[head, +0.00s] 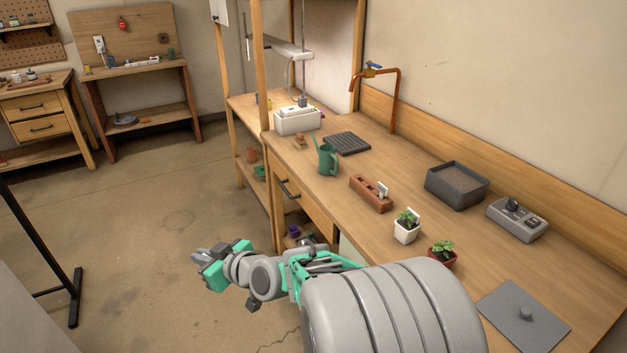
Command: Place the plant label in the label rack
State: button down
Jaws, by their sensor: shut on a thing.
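The label rack (365,195) appears to be the reddish-brown slotted block on the bench, with a white tag (383,188) standing at its right end. Another white tag (415,216) shows behind the plant in a white pot (405,236). I cannot tell which tag, if any, is the task's plant label. My gripper (202,258) is at the left end of my arm, over the floor in the picture, left of the bench and well away from the rack. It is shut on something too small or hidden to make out.
A green watering can (328,160), black tray (347,143), soil box (457,186), grey device (516,219), red-potted plant (442,254) and grey plate (523,316) stand on the bench (405,160). A copper tap (394,100) rises behind. The floor (150,225) left of the bench is open.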

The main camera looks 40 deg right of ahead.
aim_at(359, 186)
jog(key=u, duration=0.1)
jog(key=i, duration=0.75)
jog(key=z, duration=0.65)
jog(key=i, duration=0.55)
jog(key=z, duration=0.35)
